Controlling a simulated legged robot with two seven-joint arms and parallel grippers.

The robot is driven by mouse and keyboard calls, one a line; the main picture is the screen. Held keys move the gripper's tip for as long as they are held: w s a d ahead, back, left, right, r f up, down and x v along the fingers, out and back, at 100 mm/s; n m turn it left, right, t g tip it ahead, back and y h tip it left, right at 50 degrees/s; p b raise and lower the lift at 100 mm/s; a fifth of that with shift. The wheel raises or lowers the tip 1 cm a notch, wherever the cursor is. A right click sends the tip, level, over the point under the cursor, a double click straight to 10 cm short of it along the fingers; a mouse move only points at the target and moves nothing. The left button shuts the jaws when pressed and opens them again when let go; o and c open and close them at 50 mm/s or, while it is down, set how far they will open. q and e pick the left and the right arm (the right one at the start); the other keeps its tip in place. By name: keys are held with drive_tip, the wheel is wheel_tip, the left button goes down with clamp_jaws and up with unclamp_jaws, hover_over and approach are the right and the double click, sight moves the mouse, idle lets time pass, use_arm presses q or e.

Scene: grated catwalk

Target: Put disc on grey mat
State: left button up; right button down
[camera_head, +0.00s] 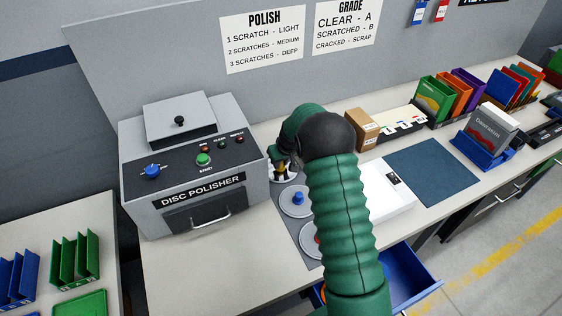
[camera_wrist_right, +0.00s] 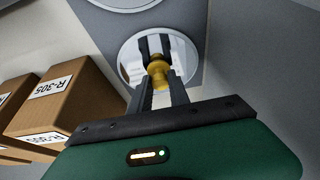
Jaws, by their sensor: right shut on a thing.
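My right gripper (camera_head: 281,168) is at the far end of the grey mat (camera_head: 297,228), just right of the disc polisher. In the wrist view, its two fingers (camera_wrist_right: 158,72) are shut on a yellow knob (camera_wrist_right: 158,76). A pale, shiny disc (camera_wrist_right: 132,70) lies around that knob, at the end of the grey mat (camera_wrist_right: 188,18). I cannot tell whether this disc touches the mat. A disc with a blue knob (camera_head: 297,201) lies on the mat nearer to me. A disc with a red knob (camera_head: 316,240) is partly hidden by my right arm. My left gripper is not in view.
The disc polisher (camera_head: 195,165) stands left of the mat. A white box (camera_head: 386,192), a dark blue mat (camera_head: 433,170) and coloured holders lie to the right. Brown boxes (camera_wrist_right: 60,98) stand close beside my right gripper. An open blue drawer (camera_head: 415,284) juts out in front.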

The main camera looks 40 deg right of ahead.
drive_tip(key=shift+a, duration=0.2)
drive_tip(key=shift+f, duration=0.1)
drive_tip(key=c, duration=1.5)
unclamp_jaws()
drive_tip(key=shift+o, duration=1.3)
drive_tip(key=shift+d, duration=0.3)
drive_tip(key=shift+r, duration=0.2)
drive_tip(key=v, duration=1.2)
drive_tip(key=shift+a+f, duration=0.1)
